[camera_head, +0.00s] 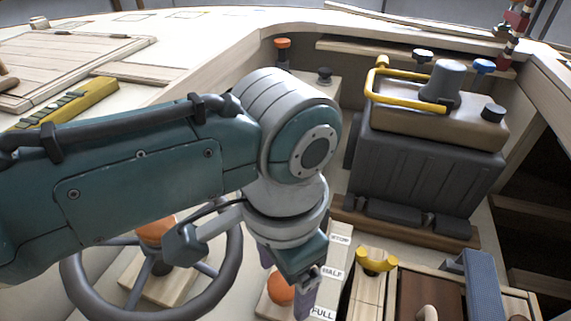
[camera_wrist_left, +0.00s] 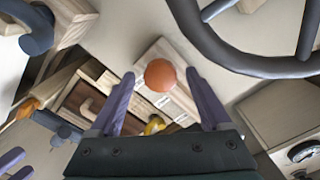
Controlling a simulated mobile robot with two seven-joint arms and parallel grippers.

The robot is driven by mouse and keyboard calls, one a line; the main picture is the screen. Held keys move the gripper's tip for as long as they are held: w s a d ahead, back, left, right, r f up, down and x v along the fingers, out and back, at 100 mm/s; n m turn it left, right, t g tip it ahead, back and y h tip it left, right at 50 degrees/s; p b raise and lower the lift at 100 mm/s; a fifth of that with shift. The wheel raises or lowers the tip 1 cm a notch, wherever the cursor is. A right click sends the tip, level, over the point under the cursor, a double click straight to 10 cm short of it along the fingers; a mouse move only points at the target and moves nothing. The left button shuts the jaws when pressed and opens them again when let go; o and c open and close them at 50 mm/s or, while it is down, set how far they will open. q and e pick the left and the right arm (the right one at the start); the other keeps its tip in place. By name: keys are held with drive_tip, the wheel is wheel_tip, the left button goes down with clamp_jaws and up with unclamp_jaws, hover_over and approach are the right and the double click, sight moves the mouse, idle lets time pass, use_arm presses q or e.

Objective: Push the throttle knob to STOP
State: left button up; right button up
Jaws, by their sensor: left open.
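The throttle knob is an orange ball (camera_head: 281,289) on a pale wooden base at the lower middle of the head view. Beside it runs a white label strip with STOP (camera_head: 340,239) at the far end, HALF (camera_head: 332,271) in the middle and FULL (camera_head: 322,313) at the near end. The knob stands nearer HALF and FULL than STOP. My left gripper (camera_head: 286,284) is open above the knob, partly covering it. In the left wrist view the knob (camera_wrist_left: 159,75) shows between the two spread purple fingers, with gaps on both sides. Contact is not visible.
A dark steering wheel (camera_head: 150,270) stands left of the knob. A yellow cleat-shaped handle (camera_head: 376,261) is close on the right. A grey engine box (camera_head: 425,165) with a yellow rail stands behind. Purple finger-like shapes (camera_wrist_left: 12,160), perhaps my right gripper, show at the wrist view's edge.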

use_arm(q)
drive_tip(key=shift+f, duration=0.15)
drive_tip(key=shift+c, duration=0.3)
clamp_jaws()
idle(0.3)
idle(0.4)
